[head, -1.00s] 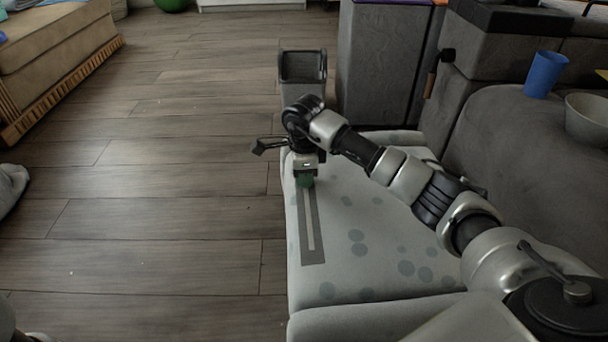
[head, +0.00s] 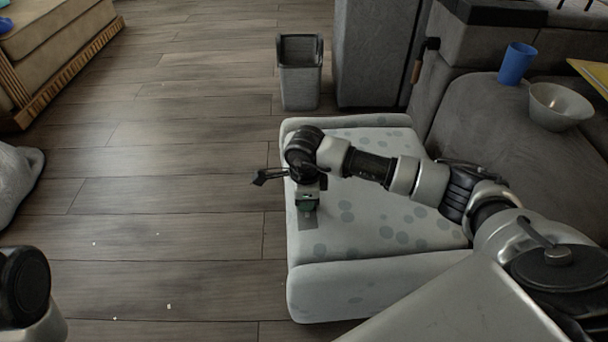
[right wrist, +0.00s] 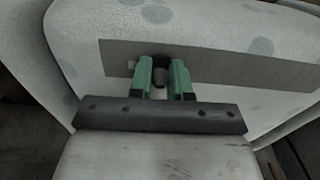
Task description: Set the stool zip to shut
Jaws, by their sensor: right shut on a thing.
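The stool (head: 360,225) is a pale, spotted padded block in the middle of the head view. The zip (head: 309,226) shows as a grey strip on its top, near the left edge; my gripper and wrist hide part of it. In the right wrist view the zip strip (right wrist: 235,70) runs across the spotted fabric. My right gripper (head: 307,207) points down onto the strip. In the right wrist view its green fingers (right wrist: 161,78) are shut on a small dark zip pull (right wrist: 160,73), close to the strip's left end. My left gripper is not in view.
A grey bin (head: 300,85) stands on the floor beyond the stool, beside a tall grey block (head: 375,50). A grey sofa (head: 480,130) at right bears a blue cup (head: 516,64) and a bowl (head: 558,105). The wooden floor (head: 170,170) left of the stool is mostly clear.

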